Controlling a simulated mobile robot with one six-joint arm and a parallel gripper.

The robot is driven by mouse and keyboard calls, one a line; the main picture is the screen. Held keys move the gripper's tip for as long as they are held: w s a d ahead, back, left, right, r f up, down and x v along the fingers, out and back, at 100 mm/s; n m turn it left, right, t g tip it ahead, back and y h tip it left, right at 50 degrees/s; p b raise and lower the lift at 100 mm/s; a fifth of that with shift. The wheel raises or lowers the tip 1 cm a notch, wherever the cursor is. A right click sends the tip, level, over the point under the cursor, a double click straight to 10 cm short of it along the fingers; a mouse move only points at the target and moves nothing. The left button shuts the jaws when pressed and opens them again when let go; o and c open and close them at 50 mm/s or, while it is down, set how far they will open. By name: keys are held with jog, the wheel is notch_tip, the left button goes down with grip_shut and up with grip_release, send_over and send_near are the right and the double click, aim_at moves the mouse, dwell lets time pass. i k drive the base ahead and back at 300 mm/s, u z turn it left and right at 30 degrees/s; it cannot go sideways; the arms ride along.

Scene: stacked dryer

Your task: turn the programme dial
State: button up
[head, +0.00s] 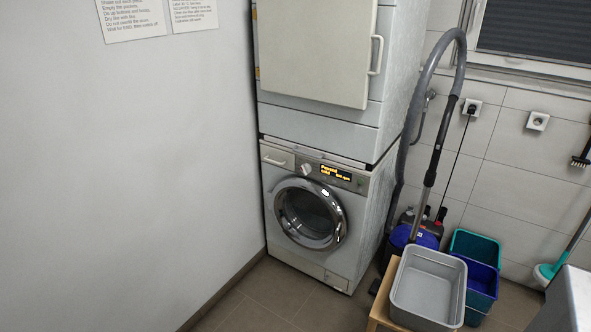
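The washing machine (288,262) stands on the floor below the stacked dryer (320,60). Its round glass door (310,213) has a chrome ring and looks shut. The dial's marking is too small to read. The dryer's pale square front door looks shut, with a handle (376,55) at its right side. No separate dial can be made out on the dryer. My gripper does not show in this view.
A vacuum (412,232) with a tall curved hose stands right of the machines. A grey tub (428,285) sits on a wooden stool in front. Blue and green buckets (482,292) are beside it. Floor before the washer is clear.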

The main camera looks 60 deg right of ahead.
aim_at(305, 169)
jog(key=z, duration=0.3)
jog(key=i, duration=1.2)
jog(key=z, duration=0.25)
